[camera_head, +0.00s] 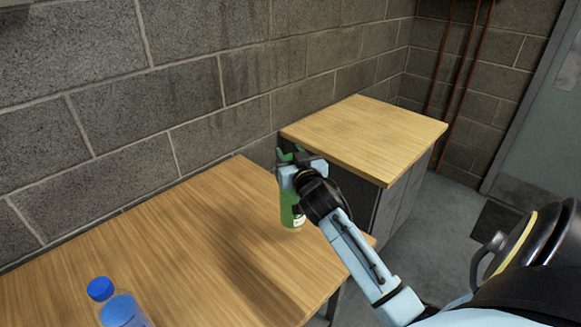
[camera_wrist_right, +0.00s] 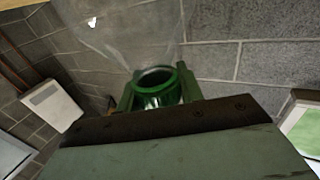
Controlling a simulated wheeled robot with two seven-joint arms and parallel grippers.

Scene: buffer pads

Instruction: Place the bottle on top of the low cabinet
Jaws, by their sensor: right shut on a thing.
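A green bottle (camera_head: 291,213) with a pale label is held by my right gripper (camera_head: 292,158). The gripper is shut on its upper part, and the bottle hangs roughly upright near the far right part of the table. Whether its base touches the table is hard to tell. In the right wrist view, the bottle's round green mouth (camera_wrist_right: 156,82) shows between the fingers (camera_wrist_right: 158,92). The low cabinet (camera_head: 365,138) has a bare wooden top and stands behind and right of the bottle. My left gripper is not in view.
The wooden table (camera_head: 170,240) is mostly clear. A grey block wall (camera_head: 190,90) runs behind the table and cabinet. Pipes and a door (camera_head: 545,130) are at the right.

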